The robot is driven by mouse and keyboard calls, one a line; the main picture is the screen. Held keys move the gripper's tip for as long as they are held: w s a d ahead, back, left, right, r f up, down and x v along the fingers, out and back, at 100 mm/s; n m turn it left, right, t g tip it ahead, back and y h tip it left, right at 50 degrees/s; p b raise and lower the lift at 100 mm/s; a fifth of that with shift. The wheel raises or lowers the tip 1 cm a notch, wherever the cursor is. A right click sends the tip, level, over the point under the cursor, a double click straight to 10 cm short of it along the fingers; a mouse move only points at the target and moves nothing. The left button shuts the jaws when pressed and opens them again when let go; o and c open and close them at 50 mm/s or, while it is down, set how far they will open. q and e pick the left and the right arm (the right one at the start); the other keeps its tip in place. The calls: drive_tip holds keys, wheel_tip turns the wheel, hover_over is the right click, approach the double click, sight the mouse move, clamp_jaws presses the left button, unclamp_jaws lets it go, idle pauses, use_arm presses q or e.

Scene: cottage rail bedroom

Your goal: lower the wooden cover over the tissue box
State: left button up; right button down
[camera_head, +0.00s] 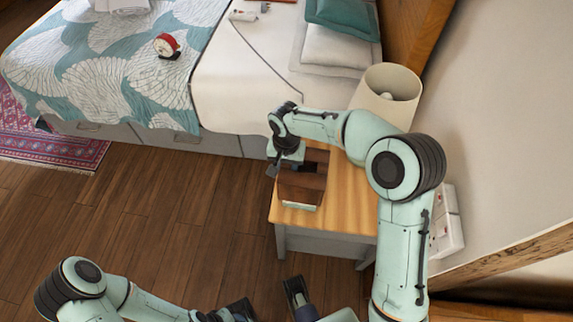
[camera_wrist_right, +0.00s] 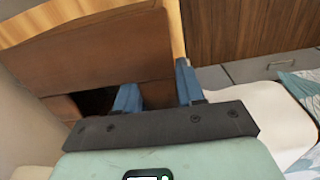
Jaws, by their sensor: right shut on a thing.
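The brown wooden cover (camera_head: 313,165) is over the front of the light wood nightstand (camera_head: 345,195). A pale strip, apparently the tissue box (camera_head: 300,206), shows at the cover's near lower edge; the rest is hidden. I cannot tell how far down the cover sits. My right gripper (camera_head: 277,168) is at the cover's left side. In the right wrist view, the cover (camera_wrist_right: 95,50) has a dark opening, and the gripper's blue fingers (camera_wrist_right: 157,90) are shut on its wall. My left gripper (camera_head: 297,292) is low in the head view, partly cut off, away from the nightstand.
A cream lamp (camera_head: 388,95) stands at the nightstand's back, close to my right arm. The bed (camera_head: 240,85) lies behind and left, with a red alarm clock (camera_head: 167,45) on its patterned cover. The wooden floor (camera_head: 170,220) left of the nightstand is clear.

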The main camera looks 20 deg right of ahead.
drive_tip(key=shift+f+b, duration=0.55)
drive_tip(key=shift+f, duration=0.35)
drive_tip(key=shift+f, duration=0.35)
drive_tip(key=shift+f+b, duration=0.25)
drive_tip(key=shift+b, duration=0.2)
drive_tip(key=shift+f, duration=0.35)
drive_tip(key=shift+f+b, duration=0.15)
drive_tip(key=shift+b, duration=0.15)
